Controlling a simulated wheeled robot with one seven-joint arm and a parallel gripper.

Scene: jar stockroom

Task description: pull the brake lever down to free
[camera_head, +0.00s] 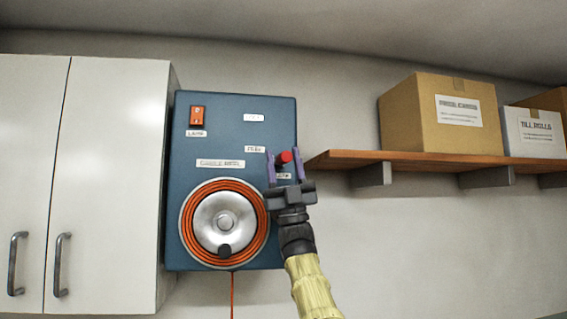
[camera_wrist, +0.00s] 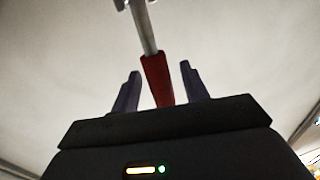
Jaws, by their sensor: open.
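The brake lever shows as a red grip (camera_head: 285,157) at the right side of the blue cable reel box (camera_head: 205,130). In the wrist view its red grip (camera_wrist: 157,80) hangs on a grey metal rod (camera_wrist: 145,30). My gripper (camera_head: 285,158) is open, with one purple finger on each side of the red grip. In the wrist view the grip lies between the two fingers (camera_wrist: 159,80), with a gap to each. The lever's lower end is hidden by my gripper. Labels beside the lever are small and partly covered.
A round reel with orange cable (camera_head: 224,222) sits low on the box; a red lamp switch (camera_head: 197,116) is at its top left. White cupboard doors (camera_head: 100,180) stand at left. A wooden shelf (camera_head: 420,156) with cardboard boxes (camera_head: 440,112) is close by on the right.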

